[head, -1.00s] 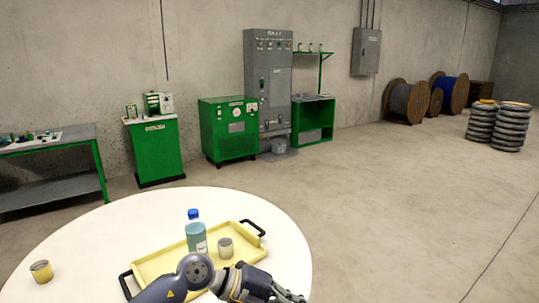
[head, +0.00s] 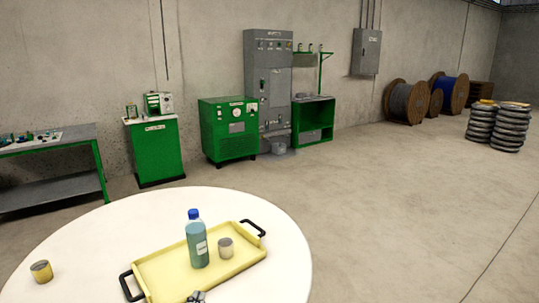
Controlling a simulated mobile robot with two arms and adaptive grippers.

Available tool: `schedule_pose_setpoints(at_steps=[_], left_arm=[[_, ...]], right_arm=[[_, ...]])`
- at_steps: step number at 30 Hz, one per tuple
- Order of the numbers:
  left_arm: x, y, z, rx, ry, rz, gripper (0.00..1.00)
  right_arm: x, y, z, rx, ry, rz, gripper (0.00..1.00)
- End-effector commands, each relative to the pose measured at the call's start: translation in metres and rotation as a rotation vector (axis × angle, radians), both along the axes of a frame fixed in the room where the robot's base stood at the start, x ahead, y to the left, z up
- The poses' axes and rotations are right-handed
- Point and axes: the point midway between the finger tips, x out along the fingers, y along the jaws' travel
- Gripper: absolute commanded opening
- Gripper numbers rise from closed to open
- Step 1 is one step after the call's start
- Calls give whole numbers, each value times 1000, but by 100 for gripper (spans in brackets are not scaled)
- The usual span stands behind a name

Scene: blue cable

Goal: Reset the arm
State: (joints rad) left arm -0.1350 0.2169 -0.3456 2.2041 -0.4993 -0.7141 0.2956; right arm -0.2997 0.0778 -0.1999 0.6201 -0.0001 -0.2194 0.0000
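A small grey piece of my arm or gripper (head: 197,297) shows at the bottom edge, in front of the tray. I take it for part of my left arm. The rest of that arm is out of frame, and whether its gripper is open or shut does not show. My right gripper is not in view. A yellow tray (head: 160,275) with black handles lies on the round white table (head: 90,235). A teal bottle with a blue cap (head: 198,244) stands upright on the tray, with a small beige-and-grey cup (head: 225,248) to its right.
A yellow-and-grey cup (head: 41,271) stands at the table's left. Against the wall are a workbench (head: 50,150), green cabinets (head: 228,130) and a tall grey cabinet (head: 268,80). Cable reels (head: 408,101) and stacked tyres (head: 512,127) stand back right. The floor at right is clear.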

Motion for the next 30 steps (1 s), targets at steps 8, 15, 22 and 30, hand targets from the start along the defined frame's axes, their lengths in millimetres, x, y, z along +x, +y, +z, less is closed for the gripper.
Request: schedule_pose_setpoints(at_steps=[8, 15, 22, 30], left_arm=[[-122, 44, -125, -82, 601, 139, 0], [-222, 46, -170, -111, 961, 129, 0], [-260, 43, -209, -115, 1123, 103, 0], [-251, 40, -293, -110, 1152, 104, 0]], right_arm=[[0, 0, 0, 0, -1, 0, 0], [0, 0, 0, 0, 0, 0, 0], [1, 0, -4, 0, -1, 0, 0], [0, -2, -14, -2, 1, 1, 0]])
